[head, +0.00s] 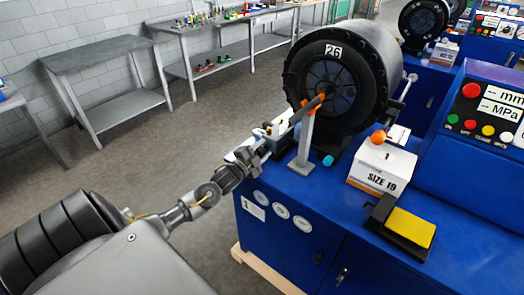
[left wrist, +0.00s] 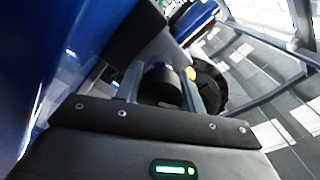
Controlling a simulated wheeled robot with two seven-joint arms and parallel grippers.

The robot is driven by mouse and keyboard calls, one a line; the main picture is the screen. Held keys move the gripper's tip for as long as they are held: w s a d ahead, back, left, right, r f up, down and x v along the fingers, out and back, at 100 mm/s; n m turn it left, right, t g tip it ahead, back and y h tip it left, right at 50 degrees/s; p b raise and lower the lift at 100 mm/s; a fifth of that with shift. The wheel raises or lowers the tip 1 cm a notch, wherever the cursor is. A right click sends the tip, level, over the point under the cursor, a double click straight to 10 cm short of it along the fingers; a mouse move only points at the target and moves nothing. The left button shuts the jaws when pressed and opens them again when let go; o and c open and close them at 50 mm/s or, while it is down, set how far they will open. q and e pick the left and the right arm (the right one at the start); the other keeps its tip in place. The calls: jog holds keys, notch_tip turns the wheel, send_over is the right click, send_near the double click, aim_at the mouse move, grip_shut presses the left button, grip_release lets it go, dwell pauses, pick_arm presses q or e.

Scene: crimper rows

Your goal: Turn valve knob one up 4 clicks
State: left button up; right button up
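My left gripper (head: 266,146) reaches in from the left to the near left corner of the blue machine, beside the black round crimper head (head: 335,75) marked 26. In the left wrist view its two fingers stand apart, and a dark round knob-like part (left wrist: 162,82) shows between them. I cannot tell whether the fingers touch it, nor whether it is valve knob one. A label reading 1 (head: 253,208) is on the machine's front, with several pale round dials (head: 281,211) beside it. My gripper and arm hide part of that corner. My right gripper is out of view.
A grey post (head: 303,145) with a dark bar stands close to my left gripper. A white SIZE 19 box (head: 383,165) and a yellow-topped black block (head: 407,228) lie on the blue machine (head: 330,205). Metal benches (head: 105,55) stand behind; the floor between is clear.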

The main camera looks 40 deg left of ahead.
pick_arm(q)
jog(key=o, duration=0.4)
jog(key=shift+s+f, duration=0.1)
jog(key=shift+s, duration=0.15)
jog(key=s+b, duration=0.2)
jog(key=s, duration=0.8)
jog(key=shift+s+d, duration=0.15)
